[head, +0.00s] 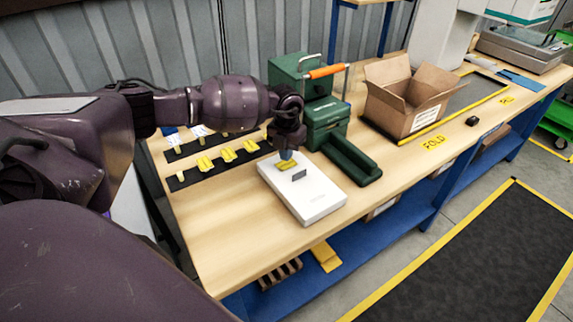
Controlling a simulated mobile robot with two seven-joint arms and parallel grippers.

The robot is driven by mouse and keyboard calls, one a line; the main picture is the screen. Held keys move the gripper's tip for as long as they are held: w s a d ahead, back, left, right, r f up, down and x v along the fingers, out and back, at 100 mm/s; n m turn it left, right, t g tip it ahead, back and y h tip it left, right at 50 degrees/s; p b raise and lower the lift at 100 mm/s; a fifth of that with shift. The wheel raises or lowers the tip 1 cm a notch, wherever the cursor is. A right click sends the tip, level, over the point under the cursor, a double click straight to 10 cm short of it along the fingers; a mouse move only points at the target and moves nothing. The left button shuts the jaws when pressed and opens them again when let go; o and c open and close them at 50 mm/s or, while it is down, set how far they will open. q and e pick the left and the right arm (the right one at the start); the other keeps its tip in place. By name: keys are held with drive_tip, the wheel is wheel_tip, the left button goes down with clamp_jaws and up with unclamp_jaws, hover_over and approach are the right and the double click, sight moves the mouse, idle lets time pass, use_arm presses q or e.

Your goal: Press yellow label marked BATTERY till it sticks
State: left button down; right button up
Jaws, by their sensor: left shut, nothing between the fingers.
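A yellow label (285,166) lies on the upper part of a white box-shaped unit (313,199) on the workbench. Its lettering is too small to read. A small dark grey patch (299,175) sits just below and right of it on the same white top. My left gripper (286,155) is shut and points down at the yellow label, at or just above its surface. I cannot tell whether the fingertips touch it. The gripper hides the far edge of the label. My right gripper is not in view.
Black strips with several yellow pieces (228,155) lie left of the white unit. A green machine with an orange handle (326,71) stands close behind and right. An open carton (407,93) sits farther right. Bare wood (215,225) shows at the front left.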

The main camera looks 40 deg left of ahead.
use_arm(q)
drive_tip(key=shift+f+b, duration=0.45)
drive_tip(key=shift+f, duration=0.8)
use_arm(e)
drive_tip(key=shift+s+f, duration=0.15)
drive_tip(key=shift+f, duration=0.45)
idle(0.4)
use_arm(q)
drive_tip(key=shift+r, duration=0.1)
drive_tip(key=shift+r+p, duration=2)
drive_tip(key=shift+r, duration=1.5)
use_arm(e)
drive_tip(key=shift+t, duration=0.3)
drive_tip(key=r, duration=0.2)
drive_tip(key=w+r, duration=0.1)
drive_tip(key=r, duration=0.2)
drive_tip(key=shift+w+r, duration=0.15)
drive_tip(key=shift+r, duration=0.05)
use_arm(q)
drive_tip(key=shift+f, duration=0.1)
